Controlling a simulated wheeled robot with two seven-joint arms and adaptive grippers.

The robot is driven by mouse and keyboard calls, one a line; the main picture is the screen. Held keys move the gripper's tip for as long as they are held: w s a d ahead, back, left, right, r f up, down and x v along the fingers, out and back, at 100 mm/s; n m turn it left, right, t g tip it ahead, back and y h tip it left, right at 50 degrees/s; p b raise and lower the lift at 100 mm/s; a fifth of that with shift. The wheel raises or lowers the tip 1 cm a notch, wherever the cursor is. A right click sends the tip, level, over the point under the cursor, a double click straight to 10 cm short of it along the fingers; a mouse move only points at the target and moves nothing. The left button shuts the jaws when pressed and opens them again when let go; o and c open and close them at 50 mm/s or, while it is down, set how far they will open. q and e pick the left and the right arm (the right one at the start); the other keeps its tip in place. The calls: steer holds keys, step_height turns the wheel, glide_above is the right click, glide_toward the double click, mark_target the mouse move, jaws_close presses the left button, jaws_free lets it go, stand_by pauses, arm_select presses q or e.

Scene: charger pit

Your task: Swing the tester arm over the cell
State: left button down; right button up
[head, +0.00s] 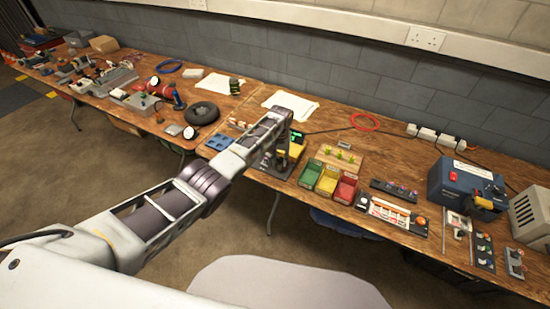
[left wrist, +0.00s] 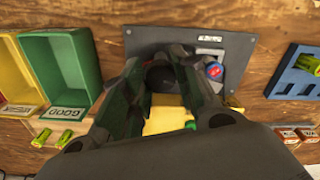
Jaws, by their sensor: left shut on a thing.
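The tester (head: 297,142) stands near the table's front edge, with a yellow body and a green display. I cannot make out a cell under the arm. My right gripper is not in view.
Green, yellow and red bins (head: 327,180) stand right of the tester. Green cells on a wooden board (head: 342,158) lie behind them. A blue holder (head: 218,142) is to the left. A blue box (head: 470,187) stands far right.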

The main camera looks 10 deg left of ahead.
mark_target(280, 160)
arm_select(q)
steer(key=shift+r+n+p, duration=0.1)
steer(key=shift+n+p, duration=0.45)
steer(key=shift+n, duration=0.85)
steer(key=shift+w, duration=0.1)
steer(key=c, duration=1.1)
jaws_free()
step_height(280, 160, up, 12)
